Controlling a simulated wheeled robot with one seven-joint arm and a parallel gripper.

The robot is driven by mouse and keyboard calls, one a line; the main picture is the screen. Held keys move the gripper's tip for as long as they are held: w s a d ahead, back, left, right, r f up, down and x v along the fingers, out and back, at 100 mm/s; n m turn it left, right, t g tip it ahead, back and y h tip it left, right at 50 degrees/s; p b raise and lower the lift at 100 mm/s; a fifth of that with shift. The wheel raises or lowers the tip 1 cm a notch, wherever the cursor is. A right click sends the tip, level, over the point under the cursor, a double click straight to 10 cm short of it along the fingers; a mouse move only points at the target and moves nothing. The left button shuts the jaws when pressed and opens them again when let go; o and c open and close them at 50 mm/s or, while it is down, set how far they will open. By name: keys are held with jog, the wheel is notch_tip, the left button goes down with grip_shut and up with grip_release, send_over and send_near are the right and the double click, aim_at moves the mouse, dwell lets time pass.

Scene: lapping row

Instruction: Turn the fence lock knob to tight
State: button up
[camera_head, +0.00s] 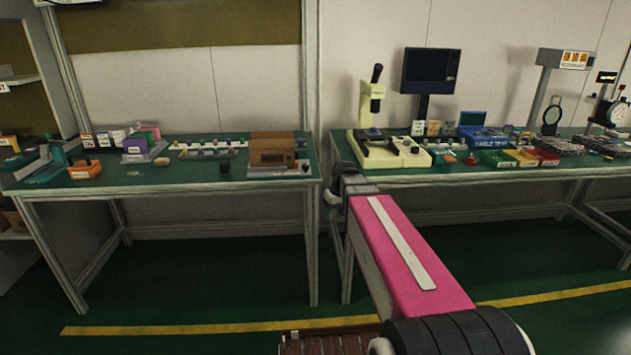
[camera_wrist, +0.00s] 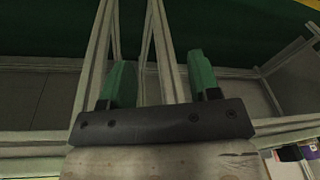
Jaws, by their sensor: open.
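I cannot make out the fence lock knob for certain in either view. A brown box-shaped unit (camera_head: 273,150) stands at the right end of the left bench, with small fittings at its base too small to tell apart.
The left bench (camera_head: 190,187) carries an orange bin (camera_head: 85,170) and small boxes. The right bench (camera_head: 480,178) holds a cream stand (camera_head: 390,150), a dark monitor (camera_head: 431,68), coloured trays and dial gauges. White bench legs are close to my arm. Green floor is open in front.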

aim_at(306, 165)
jog(key=w+a+r+n+y, duration=0.1)
jog(key=w+a+r+n, duration=0.25)
jog(key=w+r, duration=0.6)
jog(key=w+a+r+n+y, duration=0.15)
jog(key=w+r+n, duration=0.4)
jog(key=r, duration=0.65)
jog(key=shift+m+t, duration=0.4)
jog(key=x, duration=1)
jog(key=shift+w+a+f, duration=0.1)
jog(key=shift+a+f, duration=0.05)
jog(key=shift+a, duration=0.25)
jog(key=c, duration=0.9)
